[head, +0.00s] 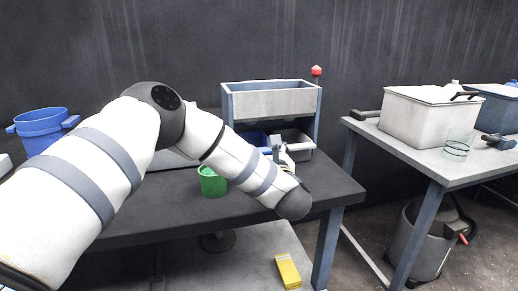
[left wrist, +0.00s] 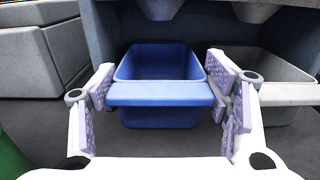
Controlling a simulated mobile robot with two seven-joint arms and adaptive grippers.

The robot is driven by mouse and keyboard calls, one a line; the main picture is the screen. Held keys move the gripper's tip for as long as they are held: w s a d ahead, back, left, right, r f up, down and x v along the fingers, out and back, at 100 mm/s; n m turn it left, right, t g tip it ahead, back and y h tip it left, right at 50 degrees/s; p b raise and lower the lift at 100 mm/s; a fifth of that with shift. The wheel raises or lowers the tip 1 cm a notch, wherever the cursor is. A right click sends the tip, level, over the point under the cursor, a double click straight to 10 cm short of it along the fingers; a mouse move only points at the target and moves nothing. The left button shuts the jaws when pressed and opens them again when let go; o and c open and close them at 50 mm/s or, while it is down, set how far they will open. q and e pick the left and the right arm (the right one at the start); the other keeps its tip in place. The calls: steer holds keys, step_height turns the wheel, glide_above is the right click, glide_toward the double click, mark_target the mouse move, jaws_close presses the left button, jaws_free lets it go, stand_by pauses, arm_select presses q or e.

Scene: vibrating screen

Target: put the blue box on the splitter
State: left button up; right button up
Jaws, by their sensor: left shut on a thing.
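The blue box (left wrist: 160,117) is an open-topped bin at the centre of the left wrist view, with its front rim between my left fingers (left wrist: 165,92). My left gripper is shut on it, one finger pad at each side of the rim. In the head view, part of the blue box (head: 254,138) shows under the hopper, and my left gripper (head: 277,147) is mostly hidden by my forearm. The grey hopper on blue legs (head: 270,102) appears to be the splitter. The box is low between its legs. My right gripper is out of view.
A grey bin (head: 301,147) stands to the right of the blue box under the hopper. A green cup (head: 212,181) is near my forearm on the dark table (head: 160,222). A blue bucket (head: 42,127) stands at left. Another table (head: 425,160) is at right.

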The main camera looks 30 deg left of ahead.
arm_select(q)
steer(key=o, duration=0.8)
steer(key=shift+f, duration=0.1)
steer(key=shift+r, duration=0.25)
steer(key=p+v, duration=0.1)
steer(key=v, duration=1)
steer(key=shift+d+r, duration=0.1)
steer(key=shift+s+d, duration=0.3)
steer(key=shift+s, duration=0.1)
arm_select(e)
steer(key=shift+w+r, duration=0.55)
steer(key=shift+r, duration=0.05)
arm_select(q)
steer(key=shift+f, duration=0.25)
